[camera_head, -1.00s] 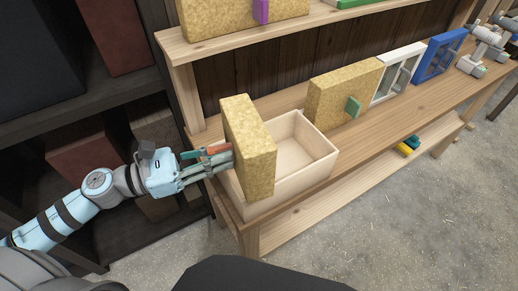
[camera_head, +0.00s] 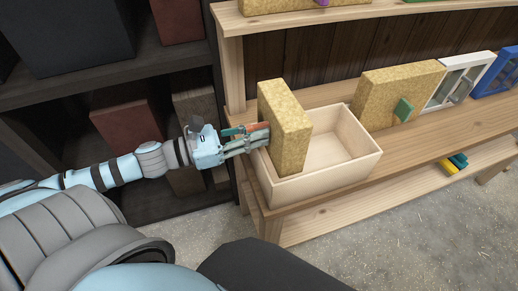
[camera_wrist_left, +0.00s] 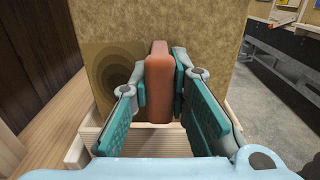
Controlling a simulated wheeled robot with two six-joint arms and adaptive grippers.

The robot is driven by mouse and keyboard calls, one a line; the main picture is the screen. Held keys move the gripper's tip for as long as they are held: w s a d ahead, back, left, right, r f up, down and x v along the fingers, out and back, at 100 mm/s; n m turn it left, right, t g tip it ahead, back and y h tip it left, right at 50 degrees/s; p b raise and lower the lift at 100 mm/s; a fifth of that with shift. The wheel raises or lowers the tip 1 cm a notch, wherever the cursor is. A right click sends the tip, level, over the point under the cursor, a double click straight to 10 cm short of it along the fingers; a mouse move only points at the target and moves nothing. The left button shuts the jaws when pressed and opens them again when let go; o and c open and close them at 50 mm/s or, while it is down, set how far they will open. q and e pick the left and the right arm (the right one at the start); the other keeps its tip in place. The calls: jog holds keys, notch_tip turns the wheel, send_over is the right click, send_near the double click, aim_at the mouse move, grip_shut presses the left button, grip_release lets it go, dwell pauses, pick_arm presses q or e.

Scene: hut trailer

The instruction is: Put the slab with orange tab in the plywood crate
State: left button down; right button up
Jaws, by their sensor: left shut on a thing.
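The slab with orange tab (camera_head: 287,126) is a thick, speckled tan block. It stands upright, slightly tilted, over the left part of the plywood crate (camera_head: 353,170). The crate is a pale open box on the bench. My left gripper (camera_head: 262,133) is shut on the orange tab, to the left of the slab. In the left wrist view the orange tab (camera_wrist_left: 159,85) sits between the teal finger pads, with the slab (camera_wrist_left: 205,40) behind it. The slab hides the crate's left interior, so I cannot tell whether its lower edge touches the floor. My right gripper is not in view.
A tan slab with a green tab (camera_head: 398,92) stands on the wooden bench (camera_head: 440,127) right of the crate. A white frame (camera_head: 457,80) and a blue frame (camera_head: 497,73) stand further right. An upper shelf (camera_head: 300,20) is above. A dark rack stands at left.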

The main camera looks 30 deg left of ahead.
pick_arm(q)
notch_tip(320, 180, down, 2)
jog(key=shift+s+f+b, duration=0.1)
jog(key=shift+f+b, duration=0.05)
jog(key=shift+b, duration=0.2)
jog(key=shift+r+p, duration=0.3)
jog(key=shift+f+b, duration=0.45)
jog(key=shift+f, duration=0.15)
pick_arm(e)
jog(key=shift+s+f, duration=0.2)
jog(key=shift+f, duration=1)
pick_arm(q)
jog(key=c, duration=1.5)
grip_release()
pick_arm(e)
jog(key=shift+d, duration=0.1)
